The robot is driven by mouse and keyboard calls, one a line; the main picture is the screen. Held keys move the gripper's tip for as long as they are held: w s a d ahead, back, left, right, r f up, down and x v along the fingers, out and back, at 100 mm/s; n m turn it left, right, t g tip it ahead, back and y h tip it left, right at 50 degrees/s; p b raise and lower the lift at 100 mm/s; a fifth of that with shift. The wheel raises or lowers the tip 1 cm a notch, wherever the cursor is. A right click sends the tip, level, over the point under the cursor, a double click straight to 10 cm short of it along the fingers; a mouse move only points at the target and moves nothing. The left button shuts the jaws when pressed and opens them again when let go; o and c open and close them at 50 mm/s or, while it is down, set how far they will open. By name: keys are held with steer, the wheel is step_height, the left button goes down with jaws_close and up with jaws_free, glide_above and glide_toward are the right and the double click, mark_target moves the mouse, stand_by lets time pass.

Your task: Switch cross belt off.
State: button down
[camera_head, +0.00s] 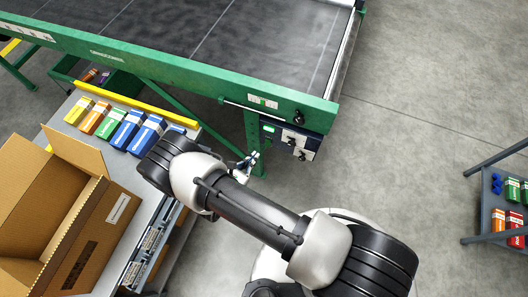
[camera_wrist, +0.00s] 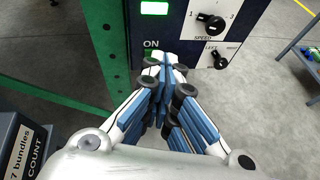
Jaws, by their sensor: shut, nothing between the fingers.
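The control panel (camera_head: 299,143) hangs at the corner of the green-framed cross belt (camera_head: 265,40). In the wrist view the panel (camera_wrist: 196,30) has a lit green indicator (camera_wrist: 154,8), an "ON" label below it, a speed knob (camera_wrist: 211,22) and a left/right knob (camera_wrist: 219,57). My gripper (camera_wrist: 169,62) is shut and empty, its fingertips just below the "ON" label, in front of the panel. They hide what lies under the label, and I cannot tell whether they touch it. In the head view my gripper (camera_head: 246,163) is small, below and left of the panel.
A green leg (camera_head: 253,140) stands beside the panel. A grey table (camera_head: 75,111) at the left holds an open cardboard box (camera_head: 62,205) and several coloured cartons (camera_head: 127,128). A shelf with cartons (camera_head: 488,205) stands at the right. The floor between is clear.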

steer(key=s+f+n+y, duration=0.2)
steer(key=s+f+n, duration=0.15)
steer(key=f, duration=0.35)
steer(key=b, duration=0.5)
glide_toward(268, 143)
steer(key=w+d+f, duration=0.1)
steer(key=w+f, duration=0.3)
steer(key=f, duration=0.2)
steer(key=shift+w+d+t, duration=0.25)
steer(key=shift+d+t, duration=0.15)
steer(key=shift+f, duration=0.1)
steer(key=shift+w+d+f, duration=0.15)
steer(key=shift+w+f, duration=0.35)
steer(key=shift+r, duration=0.1)
